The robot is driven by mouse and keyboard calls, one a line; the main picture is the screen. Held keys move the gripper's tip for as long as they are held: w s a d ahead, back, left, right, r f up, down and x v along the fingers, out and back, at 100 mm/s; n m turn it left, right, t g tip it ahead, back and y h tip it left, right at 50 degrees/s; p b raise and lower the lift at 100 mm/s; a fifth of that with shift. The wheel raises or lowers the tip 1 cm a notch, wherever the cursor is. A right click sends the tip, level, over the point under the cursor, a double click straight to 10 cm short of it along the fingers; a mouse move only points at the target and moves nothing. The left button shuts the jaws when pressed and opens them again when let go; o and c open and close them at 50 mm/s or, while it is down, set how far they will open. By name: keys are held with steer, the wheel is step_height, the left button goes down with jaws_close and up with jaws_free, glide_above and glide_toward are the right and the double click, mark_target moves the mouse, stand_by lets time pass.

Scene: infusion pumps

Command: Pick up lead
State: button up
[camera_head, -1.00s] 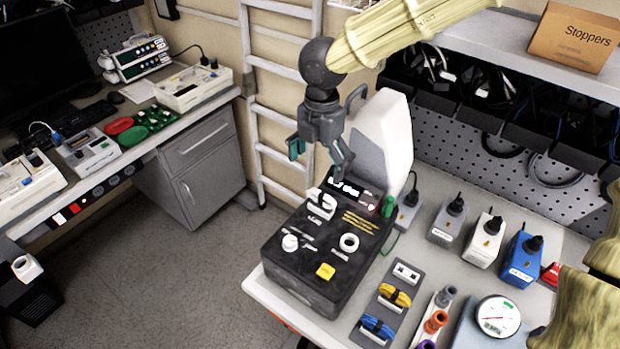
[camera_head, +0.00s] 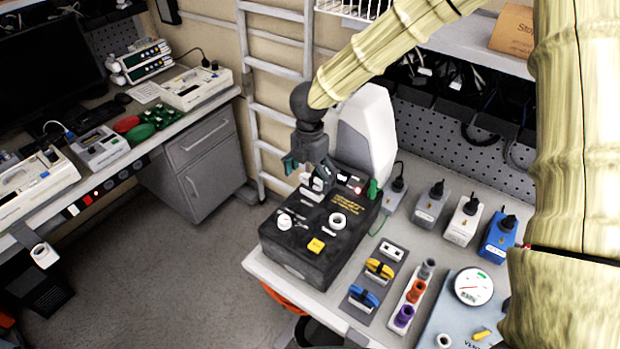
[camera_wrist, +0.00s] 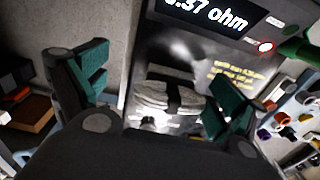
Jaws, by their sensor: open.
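A white coiled lead (camera_wrist: 165,97) with a dark strap across its middle lies on the black tester (camera_head: 290,242), just below its display. In the head view the lead is mostly hidden by my gripper, with a white part (camera_head: 311,193) showing under it. My gripper (camera_head: 307,172) is open and hangs above the back of the tester. In the wrist view my gripper (camera_wrist: 160,92) has its green fingertips apart, one on each side of the lead. Nothing is held. I cannot tell how far the tips are above the panel.
The tester's raised white lid (camera_head: 372,135) stands close behind my gripper. Several plug boxes line the bench, including a blue one (camera_head: 499,239).

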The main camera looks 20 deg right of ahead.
mark_target(314, 191)
steer(key=shift+w+d+r, duration=0.1)
steer(key=shift+w+r, duration=0.05)
steer(key=shift+w, duration=0.1)
steer(key=shift+s+r, duration=0.15)
steer(key=shift+t, duration=0.3)
steer(key=s, duration=0.1)
steer(key=s+r, duration=0.1)
steer(key=s, duration=0.1)
steer(key=shift+s+r, duration=0.3)
steer(key=shift+s, duration=0.05)
steer(key=c, duration=1.1)
steer(key=shift+o, duration=0.3)
steer(key=shift+s+r, duration=0.2)
steer(key=shift+s, duration=0.15)
steer(key=shift+w+f, duration=0.75)
steer(key=shift+w, duration=0.3)
steer(key=shift+c, duration=0.3)
steer(key=shift+s+r, duration=0.1)
steer(key=shift+r, duration=0.1)
steer(key=shift+c, duration=0.5)
